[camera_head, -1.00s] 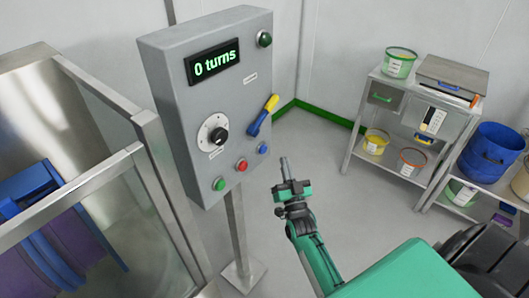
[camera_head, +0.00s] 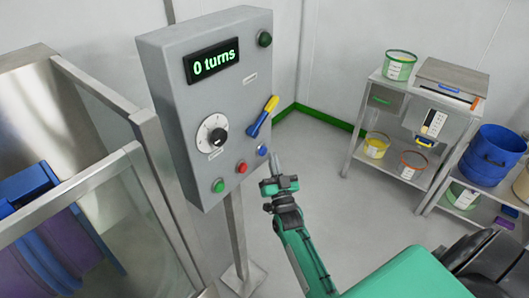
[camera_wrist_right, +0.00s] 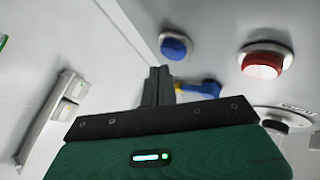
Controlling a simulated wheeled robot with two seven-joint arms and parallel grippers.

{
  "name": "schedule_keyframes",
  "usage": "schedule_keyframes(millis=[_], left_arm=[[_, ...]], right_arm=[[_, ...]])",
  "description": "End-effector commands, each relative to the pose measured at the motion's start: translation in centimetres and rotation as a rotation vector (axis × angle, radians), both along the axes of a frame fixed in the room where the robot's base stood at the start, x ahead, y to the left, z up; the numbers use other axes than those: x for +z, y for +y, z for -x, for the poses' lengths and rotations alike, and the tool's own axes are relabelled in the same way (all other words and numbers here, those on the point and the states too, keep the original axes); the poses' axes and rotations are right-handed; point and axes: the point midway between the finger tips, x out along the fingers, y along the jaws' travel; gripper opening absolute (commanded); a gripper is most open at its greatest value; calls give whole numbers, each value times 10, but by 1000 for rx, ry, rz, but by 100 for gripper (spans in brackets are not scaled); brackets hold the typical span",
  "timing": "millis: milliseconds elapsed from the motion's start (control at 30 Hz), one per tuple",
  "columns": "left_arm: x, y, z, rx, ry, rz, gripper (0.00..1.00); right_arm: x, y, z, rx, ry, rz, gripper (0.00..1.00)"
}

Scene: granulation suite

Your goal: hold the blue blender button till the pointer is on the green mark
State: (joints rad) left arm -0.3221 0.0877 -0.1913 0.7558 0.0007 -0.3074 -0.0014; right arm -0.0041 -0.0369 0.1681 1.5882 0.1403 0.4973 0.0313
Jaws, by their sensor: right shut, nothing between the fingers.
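The blue button (camera_head: 262,151) is at the lower right of the grey control panel's front, right of the red button (camera_head: 242,167) and green button (camera_head: 218,186). A dial with a black knob (camera_head: 219,136) sits above them. The display (camera_head: 211,62) reads "0 turns". My right gripper (camera_head: 275,160) is shut and empty, its tip close below and right of the blue button. The right wrist view shows the blue button (camera_wrist_right: 176,46) just beyond the shut fingers (camera_wrist_right: 158,72), seemingly apart from them. My left gripper is not in view.
A blue and yellow lever (camera_head: 262,117) projects from the panel above the blue button. A glass-sided metal enclosure (camera_head: 125,160) with a blue and purple machine stands left. A shelf cart (camera_head: 385,135) with buckets and a scale stands right. The floor between is clear.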

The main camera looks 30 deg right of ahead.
Motion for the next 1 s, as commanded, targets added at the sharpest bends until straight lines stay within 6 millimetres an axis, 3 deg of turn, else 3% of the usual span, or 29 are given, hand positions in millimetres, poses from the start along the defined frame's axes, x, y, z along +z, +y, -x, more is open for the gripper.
schedule_keyframes(millis=[1000], left_arm=[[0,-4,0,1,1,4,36]], right_arm=[[0,0,0,0,0,0,0]])
